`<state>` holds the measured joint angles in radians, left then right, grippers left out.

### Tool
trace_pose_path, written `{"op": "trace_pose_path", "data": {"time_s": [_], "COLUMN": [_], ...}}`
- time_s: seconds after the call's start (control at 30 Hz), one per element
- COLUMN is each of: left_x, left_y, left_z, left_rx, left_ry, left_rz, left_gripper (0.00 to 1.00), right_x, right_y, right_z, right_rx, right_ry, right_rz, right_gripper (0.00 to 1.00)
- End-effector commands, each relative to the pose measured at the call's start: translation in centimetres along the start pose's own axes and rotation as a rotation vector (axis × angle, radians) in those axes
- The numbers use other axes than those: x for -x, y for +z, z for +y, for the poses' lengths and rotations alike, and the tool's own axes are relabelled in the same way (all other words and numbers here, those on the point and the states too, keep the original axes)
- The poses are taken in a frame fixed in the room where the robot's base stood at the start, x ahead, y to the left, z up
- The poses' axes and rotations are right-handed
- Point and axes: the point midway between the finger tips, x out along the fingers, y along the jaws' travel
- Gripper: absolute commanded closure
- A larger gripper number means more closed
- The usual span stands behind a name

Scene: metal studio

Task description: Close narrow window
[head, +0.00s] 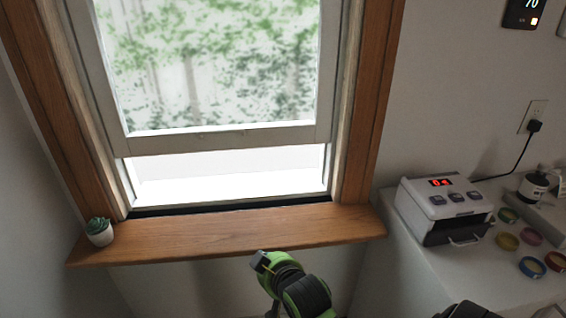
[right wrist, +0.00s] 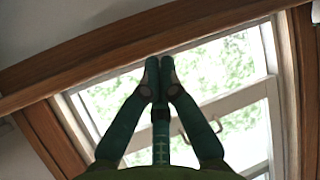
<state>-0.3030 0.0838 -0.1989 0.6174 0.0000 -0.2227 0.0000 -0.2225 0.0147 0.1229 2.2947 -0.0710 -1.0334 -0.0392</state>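The narrow window's sash (head: 222,139) is raised in the head view. A bright open gap (head: 235,175) lies between its bottom rail and the window's base. My left gripper is not in view.
A wooden sill (head: 230,234) juts out below the window, with a small potted succulent (head: 99,232) at its left end. At right, a white device (head: 445,208) with a red display and several coloured round items stand on a white surface (head: 410,235). Part of my arm is below the sill.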

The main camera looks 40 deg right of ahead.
Motion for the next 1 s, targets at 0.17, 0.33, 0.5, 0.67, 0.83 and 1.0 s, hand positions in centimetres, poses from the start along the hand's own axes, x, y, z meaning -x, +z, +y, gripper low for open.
{"op": "trace_pose_path", "data": {"time_s": [0.17,0.33,0.5,0.67,0.83,1.0], "left_x": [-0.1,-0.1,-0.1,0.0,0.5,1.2], "left_y": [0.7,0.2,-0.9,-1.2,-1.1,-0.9], "left_z": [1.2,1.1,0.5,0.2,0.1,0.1], "left_rx": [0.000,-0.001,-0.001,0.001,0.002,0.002], "left_ry": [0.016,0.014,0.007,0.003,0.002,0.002], "left_rz": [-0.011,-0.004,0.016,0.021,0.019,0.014], "left_gripper": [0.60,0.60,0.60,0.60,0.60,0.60], "right_x": [-0.3,0.5,2.6,3.9,3.0,0.9], "right_y": [-8.5,-15.5,-20.8,-23.3,-24.9,-27.3], "right_z": [4.5,9.0,13.2,15.3,16.3,17.8], "right_rx": [-0.062,-0.113,-0.159,-0.180,-0.179,-0.180], "right_ry": [0.116,0.234,0.348,0.411,0.418,0.417], "right_rz": [0.259,0.500,0.711,0.814,0.827,0.825], "right_gripper": [1.00,1.00,1.00,1.00,1.00,1.00]}}
